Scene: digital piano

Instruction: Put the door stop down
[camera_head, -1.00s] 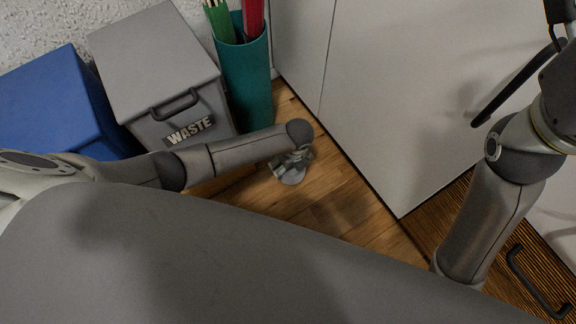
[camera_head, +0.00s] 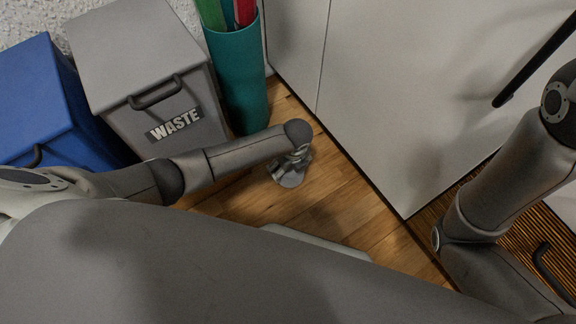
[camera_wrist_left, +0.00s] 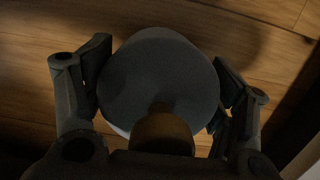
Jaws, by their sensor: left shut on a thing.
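The door stop (camera_wrist_left: 158,80) is a round grey disc with a brown knob at the near side, seen from above in the left wrist view. My left gripper (camera_wrist_left: 160,92) has one finger on each side of it and is shut on it. In the head view the door stop (camera_head: 291,178) shows below my left gripper (camera_head: 293,160), low over the wooden floor. I cannot tell whether its base touches the floor. My right arm is at the right of the head view, and its gripper is out of the picture.
A grey waste bin (camera_head: 140,65) and a blue bin (camera_head: 40,100) stand at the left. A teal umbrella holder (camera_head: 240,75) stands by the white cabinet (camera_head: 390,95). A ribbed brown mat (camera_head: 520,245) lies at the right. The wooden floor (camera_head: 335,208) beside the door stop is clear.

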